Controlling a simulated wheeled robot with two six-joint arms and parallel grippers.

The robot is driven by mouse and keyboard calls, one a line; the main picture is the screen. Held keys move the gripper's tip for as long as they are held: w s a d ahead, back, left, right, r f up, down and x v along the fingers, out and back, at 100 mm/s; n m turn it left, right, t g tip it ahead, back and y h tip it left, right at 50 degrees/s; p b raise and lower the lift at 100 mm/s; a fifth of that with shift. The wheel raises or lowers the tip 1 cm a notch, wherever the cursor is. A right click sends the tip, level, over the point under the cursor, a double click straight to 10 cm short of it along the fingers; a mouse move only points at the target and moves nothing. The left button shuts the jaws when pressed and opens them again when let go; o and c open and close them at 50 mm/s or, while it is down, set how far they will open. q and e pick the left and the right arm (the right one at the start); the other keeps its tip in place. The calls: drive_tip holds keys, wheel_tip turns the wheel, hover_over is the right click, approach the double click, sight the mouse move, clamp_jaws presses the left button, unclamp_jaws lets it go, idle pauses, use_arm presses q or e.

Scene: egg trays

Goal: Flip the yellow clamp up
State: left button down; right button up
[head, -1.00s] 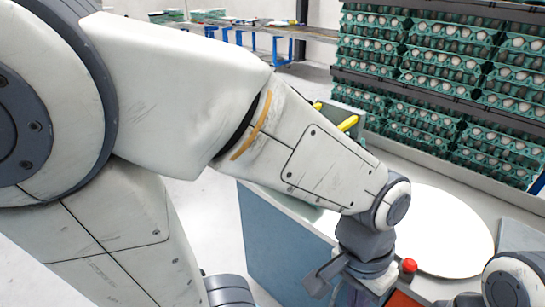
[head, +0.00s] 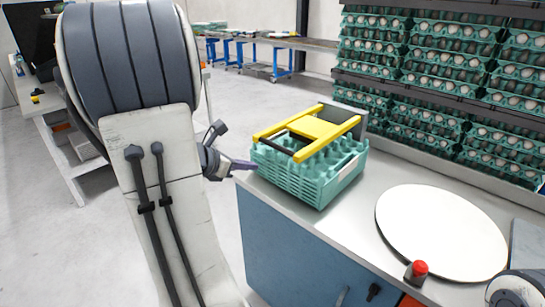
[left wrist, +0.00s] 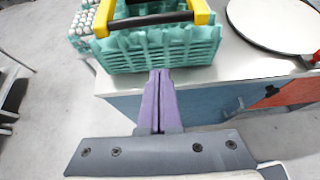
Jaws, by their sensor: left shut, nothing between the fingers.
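The yellow clamp (head: 322,128) lies across the top of a stack of teal egg trays (head: 318,180) on the counter. Its black crossbar (head: 280,148) spans the two yellow arms at the near left end. In the left wrist view, the crossbar (left wrist: 152,20) sits between yellow arm ends (left wrist: 202,12), above the tray stack (left wrist: 165,50). My left gripper (head: 249,165) has purple fingers, shut and empty, just left of the stack and below the crossbar. Its closed fingertips (left wrist: 160,74) show near the tray stack's lower edge in the wrist view. My right gripper is out of view.
A white round disc (head: 440,232) lies on the counter right of the stack, with a red button (head: 418,268) at the front edge. Shelves of egg trays (head: 440,75) stand behind. Part of my right arm shows at bottom right. Floor left of the counter is open.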

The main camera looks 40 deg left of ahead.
use_arm(q)
drive_tip(key=shift+s+a, duration=0.15)
drive_tip(key=shift+a, duration=0.15)
drive_tip(key=w+f+p, duration=0.1)
drive_tip(key=w, duration=0.8)
drive_tip(key=shift+w+d+p, duration=0.2)
drive_tip(key=shift+d+p, duration=0.2)
